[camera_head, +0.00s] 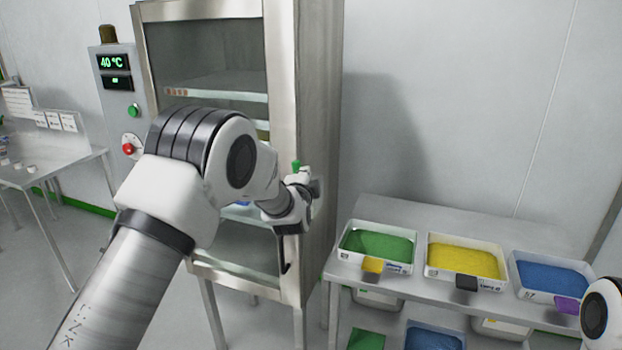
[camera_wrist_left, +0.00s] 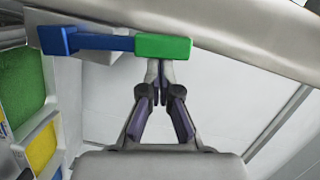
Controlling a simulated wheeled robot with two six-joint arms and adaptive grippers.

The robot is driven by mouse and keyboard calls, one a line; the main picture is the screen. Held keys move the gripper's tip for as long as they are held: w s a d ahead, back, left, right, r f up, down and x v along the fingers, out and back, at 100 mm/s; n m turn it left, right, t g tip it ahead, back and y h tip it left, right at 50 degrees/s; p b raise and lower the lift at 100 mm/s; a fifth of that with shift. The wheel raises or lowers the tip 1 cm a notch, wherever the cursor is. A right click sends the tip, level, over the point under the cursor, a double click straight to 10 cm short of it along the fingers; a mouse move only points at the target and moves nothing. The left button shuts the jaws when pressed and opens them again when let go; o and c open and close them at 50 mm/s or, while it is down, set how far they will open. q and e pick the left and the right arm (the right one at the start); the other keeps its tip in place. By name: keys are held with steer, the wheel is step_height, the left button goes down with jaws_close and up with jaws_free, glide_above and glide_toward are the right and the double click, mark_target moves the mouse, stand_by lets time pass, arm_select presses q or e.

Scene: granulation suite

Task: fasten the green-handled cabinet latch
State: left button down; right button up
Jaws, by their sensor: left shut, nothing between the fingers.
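The cabinet (camera_head: 315,90) has a glass door with a metal frame and shelves behind it. The latch's green handle (camera_head: 296,165) shows as a small green tip at the cabinet's front edge, above my left gripper. In the left wrist view the green handle (camera_wrist_left: 165,46) lies across the picture, joined to a blue bar (camera_wrist_left: 100,42) with a blue block at its left end. My left gripper (camera_wrist_left: 160,70) is shut and empty, its fingertips at the handle's edge; I cannot tell whether they touch. In the head view my arm hides most of the latch. My right gripper is out of view.
A metal table (camera_head: 400,212) right of the cabinet carries trays of green (camera_head: 378,245), yellow (camera_head: 464,260) and blue (camera_head: 553,275) material, with more trays below. A control panel (camera_head: 118,95) reading 40 °C is left of the cabinet. Another table (camera_head: 50,168) stands far left.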

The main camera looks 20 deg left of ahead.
arm_select(q)
steer(key=a+f+n+g+h+b, duration=0.1)
steer(key=a+f+n+h+b, duration=0.1)
steer(key=a+f+n+b, duration=0.6)
steer(key=a+n+b, duration=0.1)
steer(key=a, duration=0.2)
steer(key=shift+w+g+h, duration=0.15)
steer(key=shift+g+h, duration=0.15)
steer(key=shift+h, duration=0.1)
steer(key=shift+f, duration=0.15)
stand_by(0.5)
